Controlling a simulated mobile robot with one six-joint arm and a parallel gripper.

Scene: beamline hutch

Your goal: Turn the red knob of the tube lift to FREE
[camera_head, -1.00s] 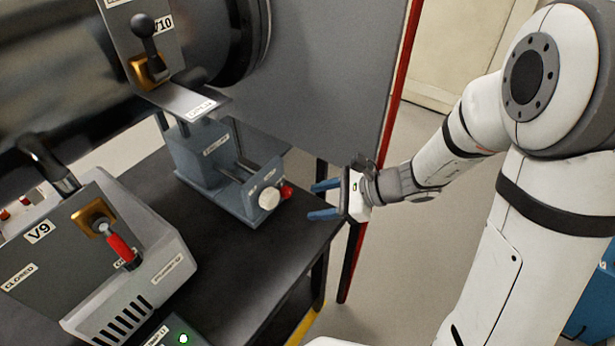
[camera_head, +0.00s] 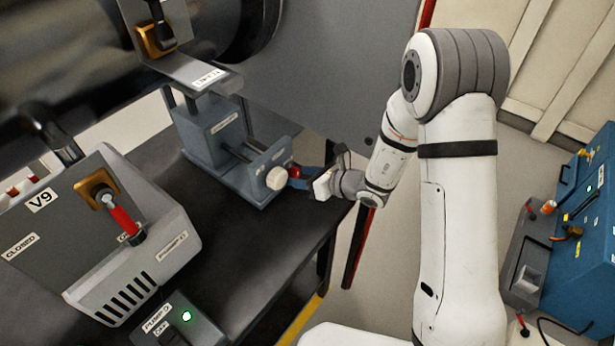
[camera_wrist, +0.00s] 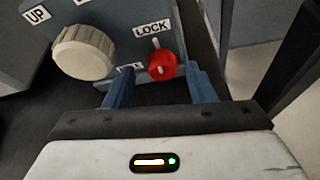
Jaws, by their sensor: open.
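The tube lift (camera_head: 222,145) is a blue-grey block unit on the black table. Its red knob (camera_wrist: 163,65) is on the end face, beside a larger white round knob (camera_wrist: 84,52). A LOCK label sits above the red knob, and a pale pointer on the knob points up toward it. A label lower left of the red knob is partly hidden. In the head view the red knob (camera_head: 296,171) shows at the lift's right end. My gripper (camera_wrist: 156,80) is open, its two blue fingers on either side of the red knob's lower part; I cannot tell whether they touch it.
A grey V9 valve box (camera_head: 120,235) with a red-handled lever stands at the left front. A PUMPED box (camera_head: 172,318) with a green light is in front. A metal plate (camera_head: 192,72) overhangs the lift. Blue equipment (camera_head: 580,235) stands at the right.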

